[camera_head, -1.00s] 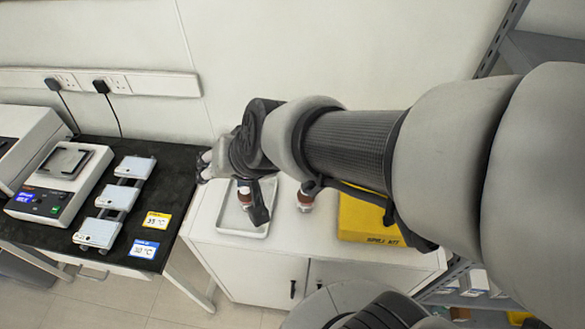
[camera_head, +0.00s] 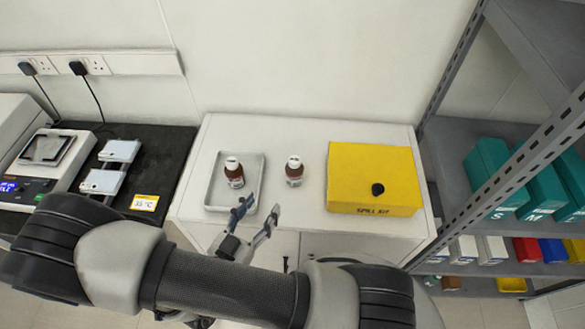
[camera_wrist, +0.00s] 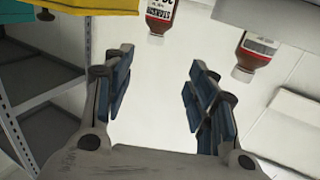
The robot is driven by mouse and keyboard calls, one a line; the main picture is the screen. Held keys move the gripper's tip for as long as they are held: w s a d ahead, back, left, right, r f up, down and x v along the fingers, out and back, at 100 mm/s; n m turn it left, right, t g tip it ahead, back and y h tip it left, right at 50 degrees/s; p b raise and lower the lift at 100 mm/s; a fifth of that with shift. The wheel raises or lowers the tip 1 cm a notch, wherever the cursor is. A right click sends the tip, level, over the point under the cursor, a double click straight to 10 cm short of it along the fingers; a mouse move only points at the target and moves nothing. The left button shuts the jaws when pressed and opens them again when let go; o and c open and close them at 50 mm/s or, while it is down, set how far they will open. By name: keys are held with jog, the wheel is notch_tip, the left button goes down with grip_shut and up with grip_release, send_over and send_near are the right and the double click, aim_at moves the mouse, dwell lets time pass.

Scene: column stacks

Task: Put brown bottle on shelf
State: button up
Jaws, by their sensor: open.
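Two brown bottles with white caps and labels stand upright on the white cabinet (camera_head: 325,238). One brown bottle (camera_head: 234,172) is inside the shallow grey tray (camera_head: 219,205); the other brown bottle (camera_head: 294,173) is on the bare top right of the tray. My gripper (camera_head: 260,212) is open and empty at the cabinet's front edge, in front of both and touching neither. In the wrist view both show upside down beyond the open fingers (camera_wrist: 160,64): the bare-top bottle (camera_wrist: 161,15) and the tray bottle (camera_wrist: 257,52). The shelf (camera_head: 447,165) is a grey metal rack at right.
A yellow spill-kit box (camera_head: 372,165) with a black knob stands between the bottles and the rack. The rack holds teal boxes (camera_head: 490,165) and several coloured bins (camera_head: 527,250) below. A dark bench (camera_head: 165,165) with instruments is at left. A rack post (camera_head: 500,185) stands in front.

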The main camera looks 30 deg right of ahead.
aim_at(292, 165)
jog(key=x, duration=0.4)
jog(key=b+x, duration=0.1)
jog(key=x, duration=0.3)
jog(key=b+x, duration=0.1)
jog(key=x, duration=0.3)
jog(key=shift+s+d+r, duration=0.25)
jog(key=shift+r, duration=0.1)
jog(key=b+x, duration=0.1)
jog(key=x, duration=0.3)
jog(key=shift+d+b, duration=0.2)
jog(key=shift+b, duration=0.15)
jog(key=shift+w+d+r, duration=0.1)
jog(key=shift+w+d, duration=0.15)
jog(key=shift+d, duration=0.05)
jog(key=shift+c, duration=0.4)
grip_shut()
